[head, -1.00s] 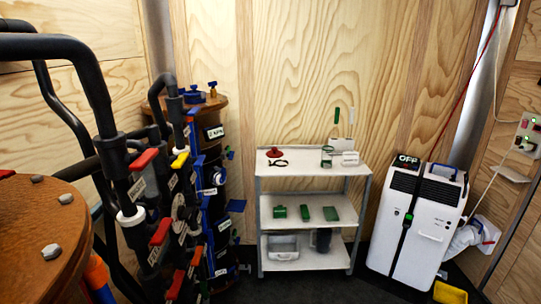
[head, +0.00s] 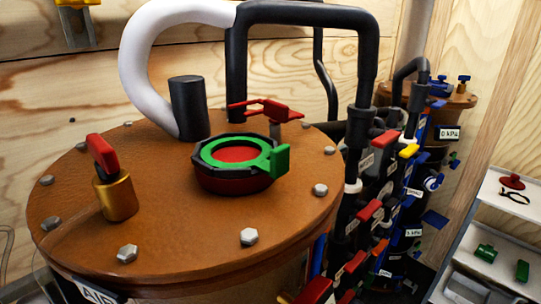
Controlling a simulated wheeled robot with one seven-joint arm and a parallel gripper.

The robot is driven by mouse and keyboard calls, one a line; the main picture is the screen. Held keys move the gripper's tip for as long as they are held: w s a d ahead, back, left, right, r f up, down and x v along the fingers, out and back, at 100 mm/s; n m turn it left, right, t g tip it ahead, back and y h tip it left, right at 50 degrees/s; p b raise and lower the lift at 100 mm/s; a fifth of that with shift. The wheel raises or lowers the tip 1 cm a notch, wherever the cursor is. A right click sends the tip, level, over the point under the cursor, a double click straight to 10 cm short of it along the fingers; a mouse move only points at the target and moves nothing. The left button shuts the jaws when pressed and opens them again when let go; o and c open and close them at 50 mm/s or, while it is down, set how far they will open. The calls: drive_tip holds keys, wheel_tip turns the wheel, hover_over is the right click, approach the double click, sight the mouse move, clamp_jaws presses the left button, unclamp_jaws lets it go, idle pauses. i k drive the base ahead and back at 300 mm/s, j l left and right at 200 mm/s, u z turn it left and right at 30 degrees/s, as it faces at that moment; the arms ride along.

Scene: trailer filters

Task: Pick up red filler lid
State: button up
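A round filler port (head: 235,178) with a dark, reddish collar stands on top of the brown tank. A green ring with a side handle (head: 272,160) lies around its top, and a flat red disc (head: 236,154) shows inside the ring. A small red round piece with a knob (head: 512,182), lid-like, lies on the white shelf at the right edge. I cannot tell for sure which of the two red pieces is the filler lid. My gripper is not in view.
The brown tank top (head: 180,240) carries bolts, a brass valve with a red handle (head: 115,190), a red lever (head: 268,108) and a black stub (head: 190,108). Black pipes and valves (head: 365,150) crowd its right side. The white shelf (head: 480,235) holds black pliers and green parts.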

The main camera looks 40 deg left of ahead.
sight(513, 183)
drive_tip(key=i+l+u, duration=0.45)
drive_tip(key=i+l, duration=1.3)
